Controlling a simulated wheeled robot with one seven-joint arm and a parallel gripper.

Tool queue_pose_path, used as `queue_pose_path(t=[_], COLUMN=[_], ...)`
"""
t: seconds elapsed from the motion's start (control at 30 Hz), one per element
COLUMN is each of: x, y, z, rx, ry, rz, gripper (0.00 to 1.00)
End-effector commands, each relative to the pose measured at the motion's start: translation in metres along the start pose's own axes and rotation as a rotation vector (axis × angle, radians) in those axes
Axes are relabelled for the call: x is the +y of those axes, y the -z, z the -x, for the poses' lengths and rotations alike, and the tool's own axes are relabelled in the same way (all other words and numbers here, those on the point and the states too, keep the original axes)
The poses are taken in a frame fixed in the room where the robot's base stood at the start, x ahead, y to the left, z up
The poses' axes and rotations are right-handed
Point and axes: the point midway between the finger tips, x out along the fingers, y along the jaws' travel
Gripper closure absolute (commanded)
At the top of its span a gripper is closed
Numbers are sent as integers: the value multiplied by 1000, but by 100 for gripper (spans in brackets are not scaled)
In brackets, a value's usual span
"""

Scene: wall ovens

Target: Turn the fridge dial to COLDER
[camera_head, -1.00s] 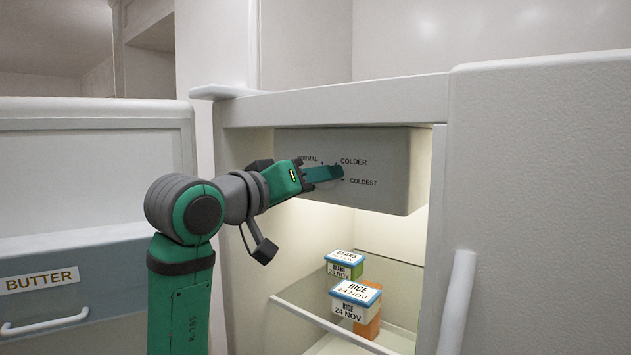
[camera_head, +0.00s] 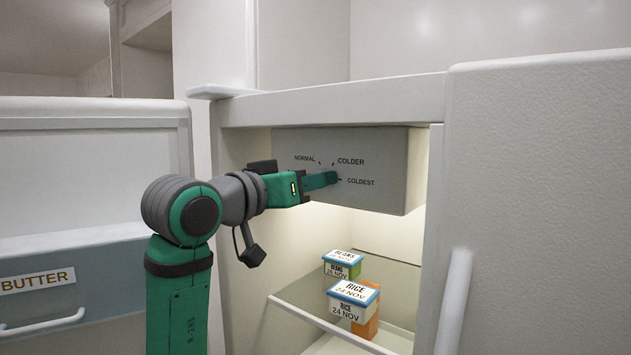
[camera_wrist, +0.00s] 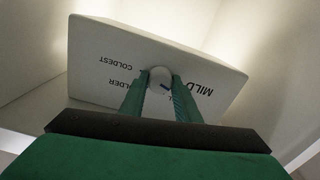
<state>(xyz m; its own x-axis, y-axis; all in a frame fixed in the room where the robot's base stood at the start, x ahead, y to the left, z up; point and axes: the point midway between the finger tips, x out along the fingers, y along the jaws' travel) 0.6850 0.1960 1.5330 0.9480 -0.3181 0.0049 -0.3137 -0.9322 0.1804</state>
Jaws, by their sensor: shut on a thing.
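The fridge dial (camera_wrist: 160,76) is a small pale round knob on the grey control box (camera_head: 390,165) at the top of the fridge. In the wrist view my gripper (camera_wrist: 159,88) has one green finger on each side of the dial and is shut on it. A dark blue mark on the dial's face slants to the lower right, on the side of MILD and the partly hidden NORMAL, away from COLDER. In the head view my gripper (camera_head: 336,179) covers the dial. The COLDER label (camera_head: 351,161) is above the fingertips, and COLDEST (camera_head: 361,182) is to their right.
Below the box, a glass shelf (camera_head: 300,305) holds stacked labelled tubs of beans (camera_head: 343,264) and rice (camera_head: 353,300). The open fridge door with a butter compartment (camera_head: 80,275) is at left. A white panel with a handle (camera_head: 455,300) stands at right.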

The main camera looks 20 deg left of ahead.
Motion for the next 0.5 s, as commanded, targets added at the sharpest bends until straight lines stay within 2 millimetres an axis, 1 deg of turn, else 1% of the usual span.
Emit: queue_pose_path(t=[0.5], x=[0], y=[0], z=[-1], rx=[13], ry=[-5], rz=[-487], gripper=[93])
